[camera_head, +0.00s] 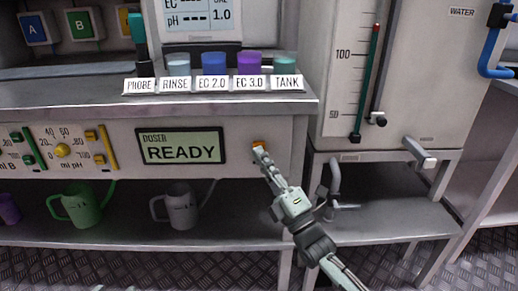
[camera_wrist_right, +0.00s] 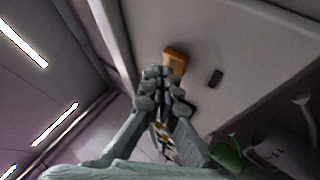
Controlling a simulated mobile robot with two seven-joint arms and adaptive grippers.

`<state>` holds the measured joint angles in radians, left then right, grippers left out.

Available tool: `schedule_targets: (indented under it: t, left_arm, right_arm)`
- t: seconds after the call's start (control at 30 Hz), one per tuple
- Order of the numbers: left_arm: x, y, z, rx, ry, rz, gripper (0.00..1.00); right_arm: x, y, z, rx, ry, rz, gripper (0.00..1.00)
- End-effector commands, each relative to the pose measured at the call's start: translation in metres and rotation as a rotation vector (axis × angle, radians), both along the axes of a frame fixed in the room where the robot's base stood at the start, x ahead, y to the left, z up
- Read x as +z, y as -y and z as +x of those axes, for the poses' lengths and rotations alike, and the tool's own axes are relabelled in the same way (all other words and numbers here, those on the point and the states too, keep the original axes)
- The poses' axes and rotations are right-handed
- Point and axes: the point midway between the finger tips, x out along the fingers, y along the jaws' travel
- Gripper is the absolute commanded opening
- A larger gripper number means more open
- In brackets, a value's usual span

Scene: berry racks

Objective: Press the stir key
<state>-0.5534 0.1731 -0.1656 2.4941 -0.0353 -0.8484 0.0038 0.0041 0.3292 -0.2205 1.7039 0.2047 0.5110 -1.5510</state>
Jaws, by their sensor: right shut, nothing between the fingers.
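An orange key (camera_head: 258,144), which I take to be the stir key, sits on the grey front panel to the right of the doser display. No label shows on it. In the wrist view the orange key (camera_wrist_right: 175,59) stands out from the panel just beyond my fingertips. My right gripper (camera_head: 262,155) is shut and empty, its tips at the key and covering its lower part. In the wrist view the closed fingertips (camera_wrist_right: 160,74) overlap the key's near edge; I cannot tell whether they touch it. My left gripper is not in view.
The doser display (camera_head: 181,147) reads READY. Labelled cups, including the purple EC 3.0 cup (camera_head: 248,63), stand on the shelf above. A green jug (camera_head: 80,207) and a grey jug (camera_head: 180,207) stand below. A tank (camera_head: 400,80) with a gauge and a tap is at right.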

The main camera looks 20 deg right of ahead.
Motion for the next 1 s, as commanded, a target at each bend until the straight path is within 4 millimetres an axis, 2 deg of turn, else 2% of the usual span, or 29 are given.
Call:
schedule_targets:
  t: [1.0]
  left_arm:
    - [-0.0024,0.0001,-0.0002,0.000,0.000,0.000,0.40]
  right_arm:
    - [-0.0002,0.0022,0.0076,0.000,0.000,0.000,0.00]
